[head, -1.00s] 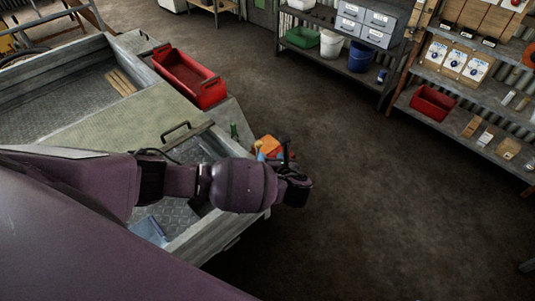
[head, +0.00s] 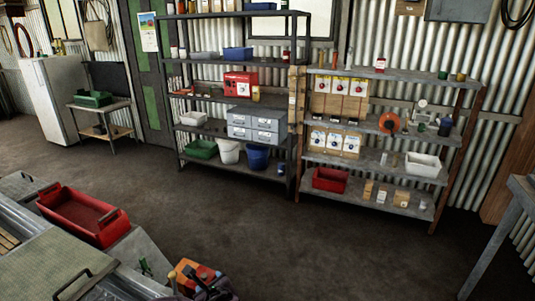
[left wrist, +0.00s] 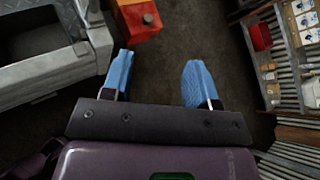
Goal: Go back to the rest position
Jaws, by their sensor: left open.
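My left gripper (left wrist: 158,82) shows in the left wrist view with its two blue fingers wide apart. Nothing is between them, only the dark floor behind. In the head view only a dark bit of my left arm or gripper shows at the bottom edge, beside an orange-red box (head: 197,272). That box also shows in the left wrist view (left wrist: 138,20), beyond the left finger. My right gripper is in neither view.
A grey metal bench or trailer bed (head: 50,268) with a red tray (head: 100,233) stands at lower left. Shelving (head: 375,152) lines the back wall. A grey table (head: 522,190) stands at the right edge. The middle floor (head: 300,240) is clear.

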